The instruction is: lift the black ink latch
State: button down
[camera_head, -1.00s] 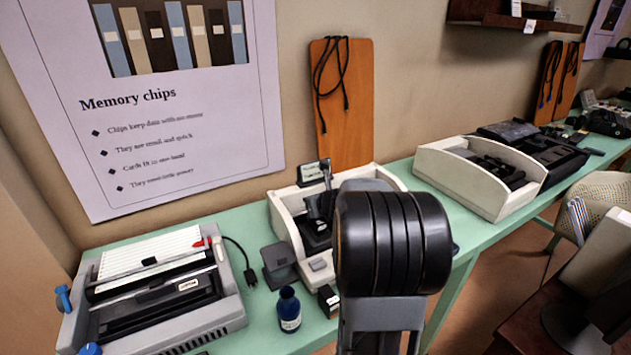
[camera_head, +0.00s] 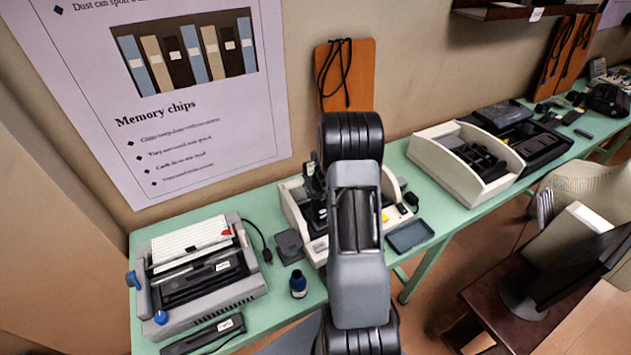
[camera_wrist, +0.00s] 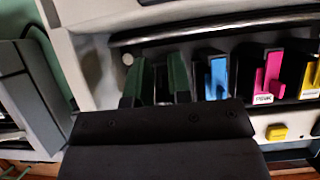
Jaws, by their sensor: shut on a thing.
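The white printer (camera_head: 292,205) stands on the green table, its middle hidden behind my arm. In the wrist view, a row of ink latches sits in its dark slot: a blue latch (camera_wrist: 217,77), a magenta latch (camera_wrist: 267,76) and a yellow latch (camera_wrist: 309,76). My gripper (camera_wrist: 156,76) is at the left end of this row, its two dark fingers pointing into the slot. It is shut on the black ink latch (camera_wrist: 160,84), which shows only as a dark strip between the fingers.
Bare tabletop (camera_head: 275,310) shows near the bottle.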

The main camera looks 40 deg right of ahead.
jog(key=shift+w+p, duration=0.1)
jog(key=shift+p, duration=0.45)
jog(key=c, duration=1.3)
grip_release()
jog(key=shift+d, duration=0.1)
jog(key=v, duration=1.3)
jog(key=shift+r, duration=0.5)
